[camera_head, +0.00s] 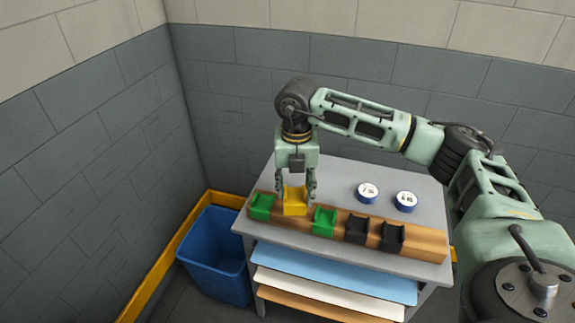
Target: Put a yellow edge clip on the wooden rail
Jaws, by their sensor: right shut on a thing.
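A yellow edge clip (295,204) is between the fingers of my right gripper (296,193), which is shut on it. The clip is at the wooden rail (425,238), between two green clips. I cannot tell whether it touches the rail or is just above it. One green clip (262,205) is near the rail's left end. The other green clip (324,220) is right of the yellow one. Two black clips (357,228) and (392,236) sit farther right on the rail. My left gripper is not in view.
The rail lies along the front of a grey table (340,180). Two round blue-and-white items (367,191) and (405,200) stand behind it. Blue, white and orange boards (330,272) lie on shelves below. A blue bin (215,256) stands on the floor at left, near the wall.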

